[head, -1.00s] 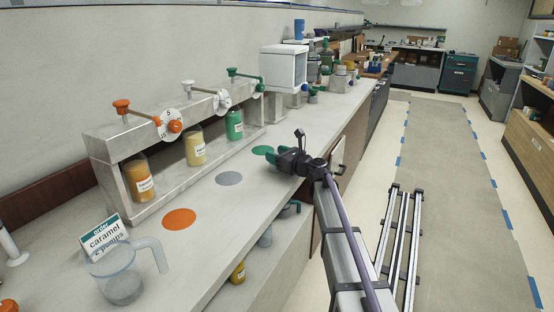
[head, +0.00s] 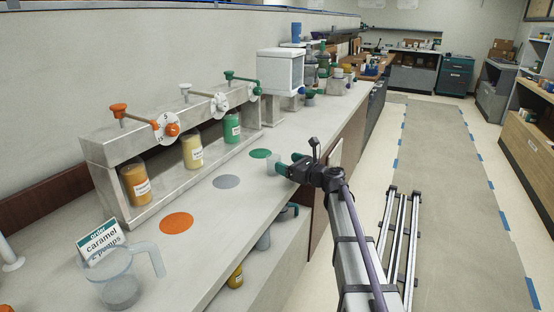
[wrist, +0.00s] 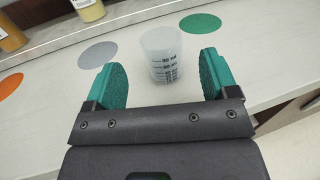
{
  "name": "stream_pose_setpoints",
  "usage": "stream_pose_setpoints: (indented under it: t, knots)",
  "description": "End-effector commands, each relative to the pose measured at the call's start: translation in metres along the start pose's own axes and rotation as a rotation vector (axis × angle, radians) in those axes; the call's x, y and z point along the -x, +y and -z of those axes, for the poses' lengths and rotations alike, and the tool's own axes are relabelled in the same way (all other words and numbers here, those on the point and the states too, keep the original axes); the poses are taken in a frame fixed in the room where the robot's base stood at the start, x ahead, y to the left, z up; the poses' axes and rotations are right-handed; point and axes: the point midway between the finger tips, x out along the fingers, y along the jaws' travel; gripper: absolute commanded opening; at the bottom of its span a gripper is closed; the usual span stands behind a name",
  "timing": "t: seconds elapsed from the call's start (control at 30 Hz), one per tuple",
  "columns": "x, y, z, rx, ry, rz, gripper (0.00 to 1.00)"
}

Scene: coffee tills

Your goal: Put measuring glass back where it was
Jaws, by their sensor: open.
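The measuring glass (wrist: 162,52) is a small translucent beaker with dark graduation marks. It stands upright on the counter in the wrist view, near the front edge, between the grey and green discs. In the head view it shows faintly (head: 272,170) just left of my gripper. My gripper (wrist: 163,74) is open, with its green finger pads on either side of the glass's lower part in the picture and visible gaps to both. In the head view my gripper (head: 286,166) reaches in over the counter edge.
An orange disc (head: 176,223), a grey disc (head: 226,182) and a green disc (head: 260,153) mark the counter before the syrup dispenser (head: 112,150). A clear jug (head: 120,285) and a caramel order card (head: 102,241) stand front left. A white box-like unit (head: 284,73) stands farther back.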

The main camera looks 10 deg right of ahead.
Motion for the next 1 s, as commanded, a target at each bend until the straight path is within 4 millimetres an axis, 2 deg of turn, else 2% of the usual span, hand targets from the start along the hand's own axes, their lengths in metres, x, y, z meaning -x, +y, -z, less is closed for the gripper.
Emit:
stream_pose_setpoints:
  t: [0.03, 0.1, 0.23, 0.63, 1.0]
  knots:
    - [0.015, 0.002, 0.0, 0.0, 0.0, 0.002, 0.8]
    - [0.032, 0.001, 0.0, 0.0, 0.0, 0.002, 0.8]
    - [0.05, 0.001, 0.0, 0.0, 0.0, 0.001, 0.8]
    - [0.054, 0.0, -0.005, 0.0, 0.0, -0.001, 0.8]
    - [0.054, -0.002, -0.087, 0.0, 0.0, 0.0, 0.8]
